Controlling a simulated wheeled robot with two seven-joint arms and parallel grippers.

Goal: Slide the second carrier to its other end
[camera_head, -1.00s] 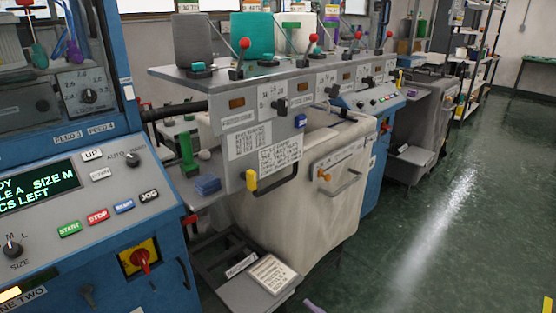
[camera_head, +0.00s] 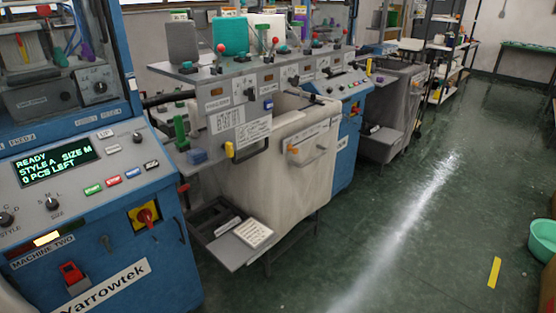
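No part in view is plainly marked as the second carrier, and I cannot tell which it is. On the grey-topped unit beyond the blue machine (camera_head: 100,200), several levers with red balls (camera_head: 221,48) stand along the top shelf (camera_head: 215,70). A small blue block (camera_head: 268,104) and a yellow handle (camera_head: 229,150) sit on the unit's front. A dark rail (camera_head: 168,98) runs between the blue machine and this unit. The display (camera_head: 57,163) reads READY, STYLE A, SIZE M, 0 PCS LEFT. Neither of my grippers is in view.
A pale fabric-like bin (camera_head: 285,180) stands under the unit, with a low tray (camera_head: 230,250) before it. Wide green floor (camera_head: 420,220) lies open on the right. A teal basin (camera_head: 543,240) is at the right edge, near a yellow floor strip (camera_head: 494,272).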

